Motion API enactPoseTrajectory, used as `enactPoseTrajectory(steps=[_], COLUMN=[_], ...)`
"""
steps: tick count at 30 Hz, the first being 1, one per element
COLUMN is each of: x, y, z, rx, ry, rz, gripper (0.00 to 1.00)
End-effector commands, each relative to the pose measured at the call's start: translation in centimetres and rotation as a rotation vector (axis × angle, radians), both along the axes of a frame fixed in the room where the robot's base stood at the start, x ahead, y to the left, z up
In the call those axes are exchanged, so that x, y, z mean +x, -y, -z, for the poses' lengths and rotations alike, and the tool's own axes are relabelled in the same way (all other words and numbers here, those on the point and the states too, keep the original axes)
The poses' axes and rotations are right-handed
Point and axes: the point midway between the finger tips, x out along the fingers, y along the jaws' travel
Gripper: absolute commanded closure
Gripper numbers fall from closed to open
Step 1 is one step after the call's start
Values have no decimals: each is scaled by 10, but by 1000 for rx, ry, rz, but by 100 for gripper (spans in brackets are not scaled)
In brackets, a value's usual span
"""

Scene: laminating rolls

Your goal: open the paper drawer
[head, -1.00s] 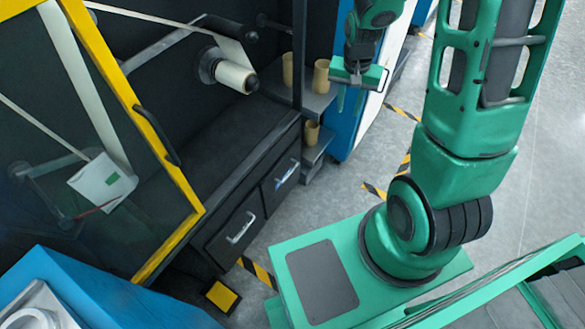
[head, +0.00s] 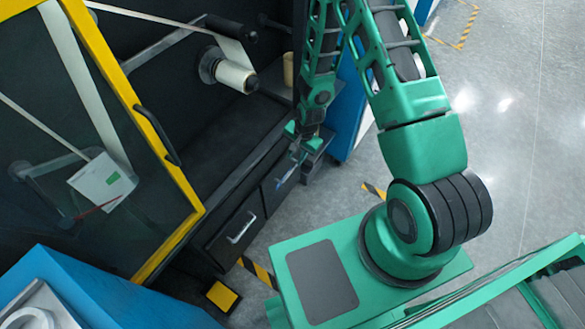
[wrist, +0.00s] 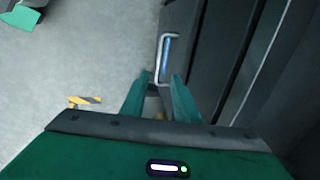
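Two dark drawers sit side by side under the machine's bench; no label tells which is the paper drawer. The far drawer (head: 269,195) has a silver bar handle (head: 286,175), and the near drawer (head: 226,246) has its own bar handle (head: 241,228). Both look shut. My gripper (head: 299,153) is at the far drawer's handle, pointing down. In the wrist view, the two green fingers (wrist: 160,80) are apart, with the handle (wrist: 166,57) just beyond and roughly between their tips. I cannot tell whether they touch it.
A yellow-framed glass door (head: 160,135) with a dark handle stands left of the drawers. A white roll (head: 235,77) hangs above the bench. A blue cabinet (head: 347,110) stands behind my arm.

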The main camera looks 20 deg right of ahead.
Motion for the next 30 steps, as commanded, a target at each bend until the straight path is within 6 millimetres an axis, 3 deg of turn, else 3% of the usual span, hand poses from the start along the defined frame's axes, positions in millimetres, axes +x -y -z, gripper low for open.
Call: enactPoseTrajectory(steps=[18,30], x=[13,15], y=[-8,-9], z=[87,98], rx=[-2,-1], ry=[-1,0], rz=[0,0], gripper=[72,72])
